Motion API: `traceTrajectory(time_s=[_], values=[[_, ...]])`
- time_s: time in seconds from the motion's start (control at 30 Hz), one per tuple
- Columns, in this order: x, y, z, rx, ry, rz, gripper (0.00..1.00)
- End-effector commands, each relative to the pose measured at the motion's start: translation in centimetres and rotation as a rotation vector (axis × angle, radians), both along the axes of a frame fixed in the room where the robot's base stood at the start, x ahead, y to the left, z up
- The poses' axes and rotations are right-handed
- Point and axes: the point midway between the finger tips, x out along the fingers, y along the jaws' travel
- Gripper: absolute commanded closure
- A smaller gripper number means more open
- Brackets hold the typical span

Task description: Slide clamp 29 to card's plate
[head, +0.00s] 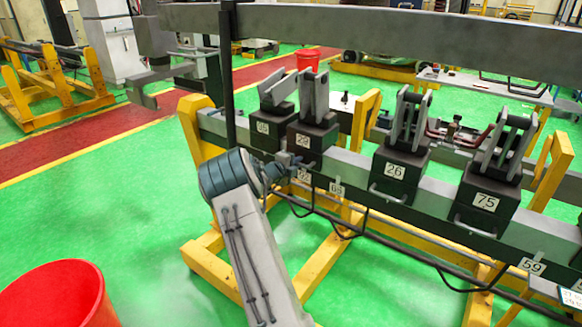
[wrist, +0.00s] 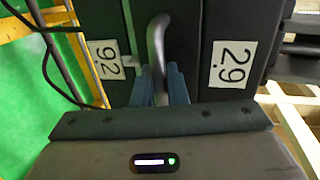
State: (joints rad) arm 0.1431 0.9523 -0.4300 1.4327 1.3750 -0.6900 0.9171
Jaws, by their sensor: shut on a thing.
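Clamp 29 (head: 308,140) is a dark block with an upright lever, on the grey rail. In the wrist view its label 29 (wrist: 234,64) shows on a dark face at right. My gripper (head: 288,166) is at its front. In the wrist view the blue fingers (wrist: 160,87) are shut on the grey bar handle (wrist: 157,50), one on each side. A white card (head: 571,298) at the lower right edge bears writing too small to read. Small number plates (head: 336,187) line the rail's front, one of them plate 59 (head: 532,266).
Another clamp (head: 265,128) stands close left of clamp 29. Clamp 26 (head: 394,170) and clamp 75 (head: 485,200) stand to its right, with a gap before clamp 26. Black cables hang under the rail. A red bucket (head: 60,295) is at lower left.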

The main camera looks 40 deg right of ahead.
Motion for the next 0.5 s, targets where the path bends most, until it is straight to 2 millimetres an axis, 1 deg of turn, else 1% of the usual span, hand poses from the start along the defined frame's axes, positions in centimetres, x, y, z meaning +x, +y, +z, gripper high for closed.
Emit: traceTrajectory(time_s=[0.23, 0.27, 0.3, 0.5], values=[[-0.13, -0.07, -0.10, 0.001, 0.001, -0.004, 1.00], [-0.14, -0.08, -0.10, 0.001, 0.001, -0.004, 0.79], [-0.13, -0.07, -0.10, 0.001, 0.001, -0.003, 0.71], [0.05, 0.17, -0.07, 0.001, 0.001, 0.001, 0.71]])
